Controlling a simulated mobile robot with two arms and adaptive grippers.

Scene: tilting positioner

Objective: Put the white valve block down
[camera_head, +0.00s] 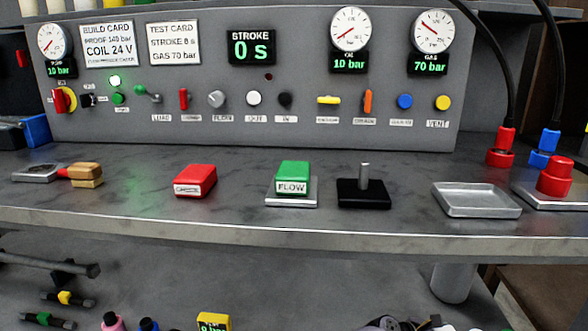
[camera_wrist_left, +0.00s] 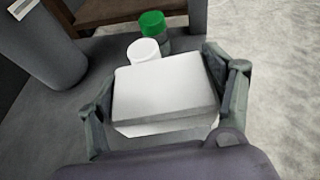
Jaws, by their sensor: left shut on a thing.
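The white valve block (camera_wrist_left: 165,90) fills the middle of the left wrist view. My left gripper (camera_wrist_left: 170,100) is shut on it, with one finger on each side. A white round knob or cap (camera_wrist_left: 143,50) shows just beyond the block's far edge; I cannot tell whether it belongs to the block. The block's underside is hidden, so I cannot tell whether it touches the grey surface (camera_wrist_left: 88,82) below. Neither the block nor my left gripper can be made out in the head view. My right gripper is in neither view.
A green-capped item (camera_wrist_left: 153,25) stands past the block, and a thick grey cylinder (camera_wrist_left: 45,45) is at left. The bench (camera_head: 120,200) in the head view holds a red block (camera_head: 195,180), a green FLOW block (camera_head: 293,177), a black pegged base (camera_head: 362,190) and an empty tray (camera_head: 477,200).

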